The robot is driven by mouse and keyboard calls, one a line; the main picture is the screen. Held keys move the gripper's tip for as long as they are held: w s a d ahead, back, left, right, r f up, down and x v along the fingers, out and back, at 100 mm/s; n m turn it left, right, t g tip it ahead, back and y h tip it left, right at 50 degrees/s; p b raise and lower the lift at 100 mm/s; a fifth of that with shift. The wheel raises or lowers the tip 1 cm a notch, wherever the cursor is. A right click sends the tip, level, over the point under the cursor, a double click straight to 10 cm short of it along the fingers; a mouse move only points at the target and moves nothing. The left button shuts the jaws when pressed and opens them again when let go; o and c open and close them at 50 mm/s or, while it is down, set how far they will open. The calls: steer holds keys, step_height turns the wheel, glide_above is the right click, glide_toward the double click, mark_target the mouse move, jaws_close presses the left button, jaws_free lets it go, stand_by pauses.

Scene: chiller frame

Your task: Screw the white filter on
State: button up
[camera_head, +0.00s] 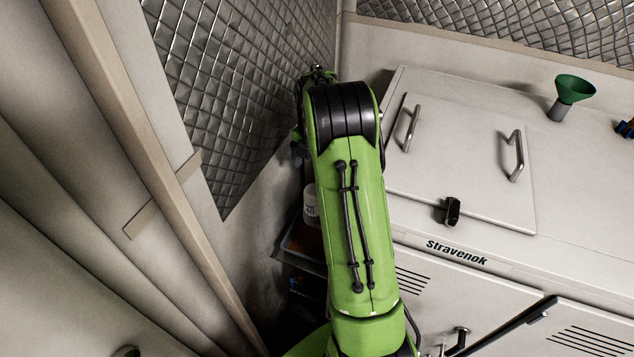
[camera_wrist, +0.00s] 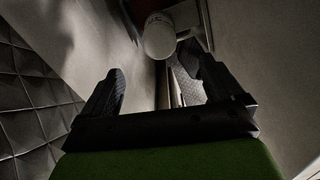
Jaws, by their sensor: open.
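The white filter (camera_wrist: 158,38) shows in the wrist view as a pale cylinder at the top middle, beyond my gripper (camera_wrist: 153,66). My gripper is open and empty, one dark finger on each side in the picture. The filter lies ahead of the fingertips, between their lines and nearer the right finger; I cannot tell how large the gap is. In the head view a white cylinder with dark print (camera_head: 311,205), likely the same filter, shows partly behind my green arm. My gripper's fingers are hidden there. Where the filter screws on cannot be made out.
A white chiller cabinet (camera_head: 580,240) marked "stravenok" stands right of my arm, with a lid (camera_head: 460,165) bearing two handles. A green funnel (camera_head: 573,92) stands on its top. A quilted metal wall (camera_head: 240,80) and a pale post (camera_head: 130,130) close off the left side.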

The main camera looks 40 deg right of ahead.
mark_target(314, 193)
step_height(314, 193, down, 12)
steer(key=shift+r+b, duration=0.2)
steer(key=shift+b, duration=0.55)
steer(key=c, duration=1.1)
steer(key=o, duration=1)
